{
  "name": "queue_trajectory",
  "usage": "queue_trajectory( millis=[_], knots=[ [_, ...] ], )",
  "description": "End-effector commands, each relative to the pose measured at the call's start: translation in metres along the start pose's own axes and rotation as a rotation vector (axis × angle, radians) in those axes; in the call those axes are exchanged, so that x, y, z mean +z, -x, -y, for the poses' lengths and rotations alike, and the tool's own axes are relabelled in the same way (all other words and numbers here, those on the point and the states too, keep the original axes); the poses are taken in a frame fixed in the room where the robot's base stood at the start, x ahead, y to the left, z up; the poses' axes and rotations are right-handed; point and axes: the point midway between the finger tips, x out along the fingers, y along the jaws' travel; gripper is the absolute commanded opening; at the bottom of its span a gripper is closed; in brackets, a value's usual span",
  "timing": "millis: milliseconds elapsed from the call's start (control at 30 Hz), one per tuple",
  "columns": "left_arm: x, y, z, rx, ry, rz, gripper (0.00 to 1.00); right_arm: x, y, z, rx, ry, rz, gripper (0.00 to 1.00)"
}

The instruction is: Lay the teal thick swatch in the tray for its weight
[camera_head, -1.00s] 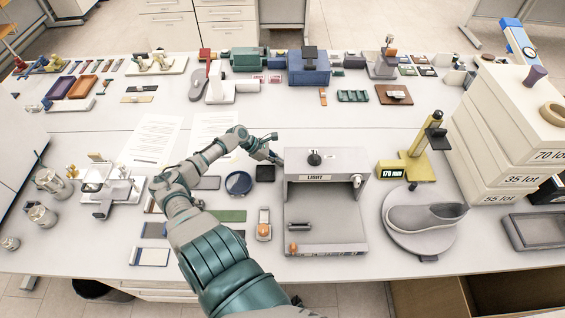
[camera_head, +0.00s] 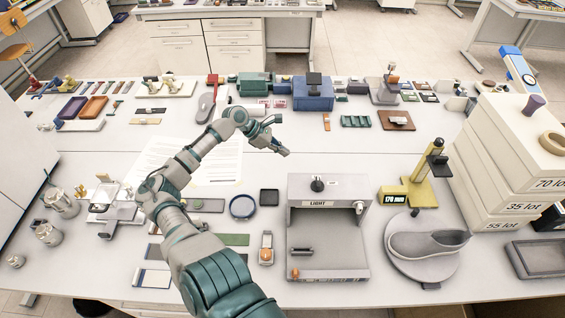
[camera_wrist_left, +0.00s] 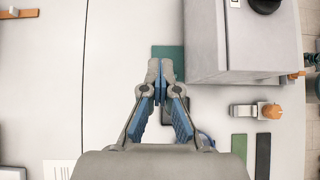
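My left gripper (camera_head: 284,151) is above the table, just beyond the grey light booth (camera_head: 328,266). In the left wrist view its fingertips (camera_wrist_left: 160,75) are close together. A teal swatch (camera_wrist_left: 168,50) shows at and past the fingertips and appears pinched between them; the fingers hide part of it. In the head view the swatch is too small to make out. A grey tray (camera_head: 540,260) lies at the right edge. My right gripper is not in view.
A yellow gauge (camera_head: 420,183) and a grey shoe on a round plate (camera_head: 424,277) stand right of the booth. A small black tray (camera_head: 270,196), a round blue dish (camera_head: 242,207) and a green swatch (camera_head: 235,240) lie left of it. The middle strip is mostly clear.

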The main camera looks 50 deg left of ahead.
Motion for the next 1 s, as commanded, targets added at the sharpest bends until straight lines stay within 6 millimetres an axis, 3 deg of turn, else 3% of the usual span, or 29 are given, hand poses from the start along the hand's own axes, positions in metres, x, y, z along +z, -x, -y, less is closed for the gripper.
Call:
queue_trajectory(
  millis=[300,800,1000],
  knots=[
    [0.044,0.041,0.002,0.004,-0.004,0.000,0.00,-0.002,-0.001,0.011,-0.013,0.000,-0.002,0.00],
    [0.052,0.053,-0.001,0.000,0.000,0.001,0.00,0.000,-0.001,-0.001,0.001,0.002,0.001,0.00],
    [0.053,0.052,0.000,0.001,-0.001,0.000,0.48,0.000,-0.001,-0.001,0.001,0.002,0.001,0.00]
  ],
)
